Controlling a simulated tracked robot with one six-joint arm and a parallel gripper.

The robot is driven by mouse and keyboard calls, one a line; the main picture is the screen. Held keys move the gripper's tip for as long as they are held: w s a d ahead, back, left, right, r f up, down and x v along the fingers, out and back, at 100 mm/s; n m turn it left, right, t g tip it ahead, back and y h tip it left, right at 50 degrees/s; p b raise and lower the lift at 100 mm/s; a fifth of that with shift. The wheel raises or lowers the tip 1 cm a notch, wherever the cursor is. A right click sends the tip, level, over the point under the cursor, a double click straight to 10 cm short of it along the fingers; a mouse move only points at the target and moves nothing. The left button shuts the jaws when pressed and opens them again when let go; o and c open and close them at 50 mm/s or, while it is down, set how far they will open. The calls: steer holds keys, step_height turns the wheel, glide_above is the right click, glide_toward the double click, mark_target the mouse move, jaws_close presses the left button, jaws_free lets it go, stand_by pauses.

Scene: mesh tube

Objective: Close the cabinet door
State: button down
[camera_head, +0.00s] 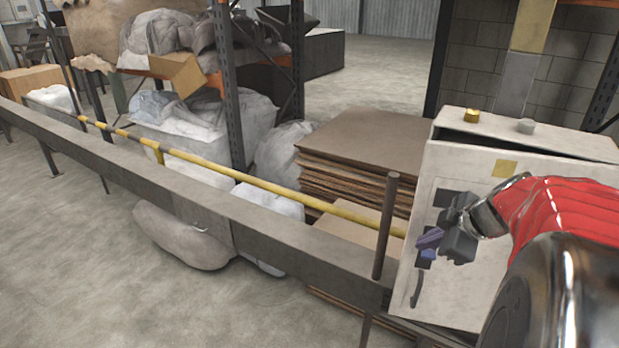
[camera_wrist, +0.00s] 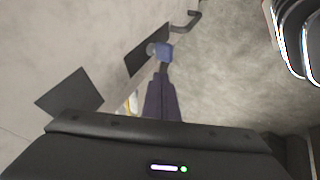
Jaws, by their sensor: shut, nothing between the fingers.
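The cabinet (camera_head: 433,185) is a pale, worn metal box at the right. Its door (camera_head: 470,178) faces me, with a yellow label, dark panels and a dark handle (camera_head: 416,288). A dark gap shows along the door's top edge, so it stands ajar. My gripper (camera_head: 430,240) is shut and empty in front of the door's middle. In the wrist view, my gripper's dark fingers (camera_wrist: 162,75) are together, close to a blue latch-like part (camera_wrist: 164,51) on the door. I cannot tell whether they touch it. The handle (camera_wrist: 188,21) shows beyond. My arm hides the door's right part.
A grey rail (camera_head: 270,235) with a yellow bar runs from the left to the cabinet. A rusty post (camera_head: 386,228) stands just left of the door. Stacked boards (camera_head: 370,140) and wrapped sacks (camera_head: 200,125) lie behind the rail. The floor at front left is clear.

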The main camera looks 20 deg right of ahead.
steer(key=shift+w+d, duration=0.85)
steer(key=shift+w, duration=0.25)
